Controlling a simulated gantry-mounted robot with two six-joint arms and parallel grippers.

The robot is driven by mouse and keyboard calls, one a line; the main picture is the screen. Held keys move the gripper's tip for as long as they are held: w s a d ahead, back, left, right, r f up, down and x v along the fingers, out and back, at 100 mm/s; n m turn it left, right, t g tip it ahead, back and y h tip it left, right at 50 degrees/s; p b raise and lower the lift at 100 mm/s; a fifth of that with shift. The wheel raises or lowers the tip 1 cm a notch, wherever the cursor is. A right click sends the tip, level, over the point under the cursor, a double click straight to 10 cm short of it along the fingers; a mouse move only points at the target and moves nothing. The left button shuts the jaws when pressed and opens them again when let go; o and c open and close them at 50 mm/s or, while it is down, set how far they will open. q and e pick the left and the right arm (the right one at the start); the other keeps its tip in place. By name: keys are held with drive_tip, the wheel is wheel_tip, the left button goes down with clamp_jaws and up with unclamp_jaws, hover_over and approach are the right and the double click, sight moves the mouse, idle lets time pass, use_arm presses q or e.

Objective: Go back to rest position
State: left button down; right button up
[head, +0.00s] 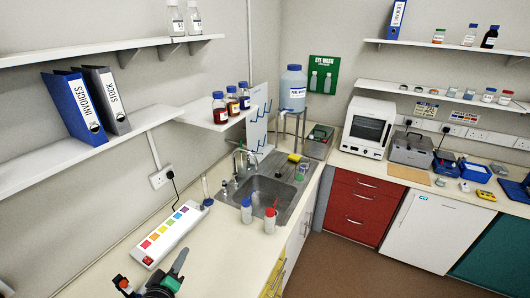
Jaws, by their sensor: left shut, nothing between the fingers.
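My left gripper (178,264) is at the bottom left, over the front part of the cream worktop (215,262). It is dark, with a narrow tip that points up towards the colour-striped white device. The gripper is shut and holds nothing. The lower part of the gripper is cut off by the picture's bottom edge. My right gripper is not in view.
Close beyond the gripper lies a white device with coloured squares (171,232). Two small bottles, with a blue cap (246,211) and a red cap (270,221), stand before the sink (262,194). A shelf (70,160) overhangs the left. Worktop between gripper and bottles is clear.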

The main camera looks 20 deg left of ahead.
use_arm(q)
drive_tip(key=w+d+r+m+t+h, duration=0.1)
drive_tip(key=d+r+t, duration=0.15)
drive_tip(key=r, duration=0.75)
drive_tip(key=w+d+r+m+t+p, duration=0.15)
drive_tip(key=d+r, duration=0.25)
drive_tip(key=r, duration=0.6)
drive_tip(key=d+r+m+t+h, duration=0.1)
drive_tip(key=d+r+m+t, duration=0.2)
drive_tip(key=r, duration=0.7)
drive_tip(key=s+d+r+m+t+h, duration=0.2)
drive_tip(key=s+r, duration=0.5)
drive_tip(key=r, duration=0.4)
drive_tip(key=s+d+r+m+t+h, duration=0.2)
drive_tip(key=s+d+r+m+t, duration=0.2)
drive_tip(key=s+r, duration=0.4)
wheel_tip(320, 180, up, 4)
drive_tip(key=shift+d+r+m+p, duration=0.1)
drive_tip(key=shift+d+m+p, duration=0.25)
drive_tip(key=shift+m, duration=0.5)
